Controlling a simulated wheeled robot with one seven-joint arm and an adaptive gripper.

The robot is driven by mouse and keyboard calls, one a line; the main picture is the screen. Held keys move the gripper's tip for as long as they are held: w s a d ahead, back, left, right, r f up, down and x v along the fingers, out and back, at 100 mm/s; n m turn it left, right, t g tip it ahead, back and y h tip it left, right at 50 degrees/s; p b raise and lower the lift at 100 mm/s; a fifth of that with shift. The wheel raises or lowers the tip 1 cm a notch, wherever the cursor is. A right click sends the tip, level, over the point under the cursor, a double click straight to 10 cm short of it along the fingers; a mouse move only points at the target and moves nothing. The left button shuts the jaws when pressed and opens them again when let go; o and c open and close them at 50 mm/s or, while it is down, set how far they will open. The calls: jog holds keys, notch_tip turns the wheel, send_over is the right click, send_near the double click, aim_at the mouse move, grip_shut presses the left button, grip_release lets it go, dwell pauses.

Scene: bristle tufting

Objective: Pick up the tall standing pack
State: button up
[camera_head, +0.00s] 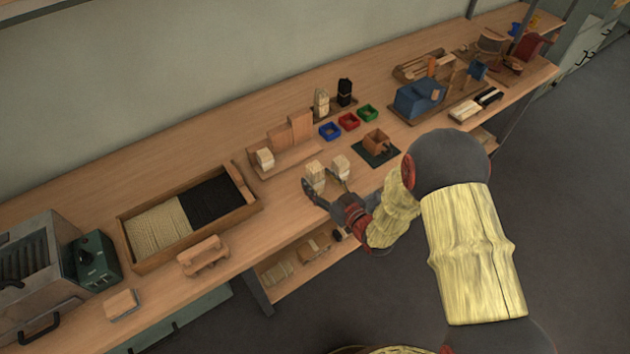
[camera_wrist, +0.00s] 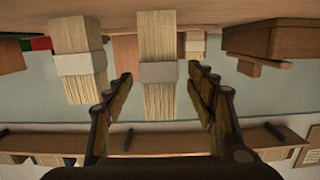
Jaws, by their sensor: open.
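Two pale bristle packs with light bands stand upright near the bench's front edge in the head view: a left one (camera_head: 315,176) and a right one (camera_head: 341,167). The wrist view appears upside down, with the bench on top. There, one banded pack (camera_wrist: 158,95) lines up between my fingertips, with a gap on each side, and seems to be the left one. The other pack (camera_wrist: 80,62) lies outside the fingers at picture left. My gripper (camera_head: 327,190) is open and empty at the front of the packs. How far the fingers reach around the pack is unclear.
A wooden stand (camera_head: 300,154) with another pale pack (camera_head: 265,159) is behind. Blue, red and green bins (camera_head: 348,121) and a wooden block on a dark green mat (camera_head: 376,143) are to the right. A bristle tray (camera_head: 157,261) is left. Bare bench lies between.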

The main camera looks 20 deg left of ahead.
jog(key=shift+x, duration=1.15)
jog(key=shift+c, duration=0.3)
jog(key=c, duration=1.3)
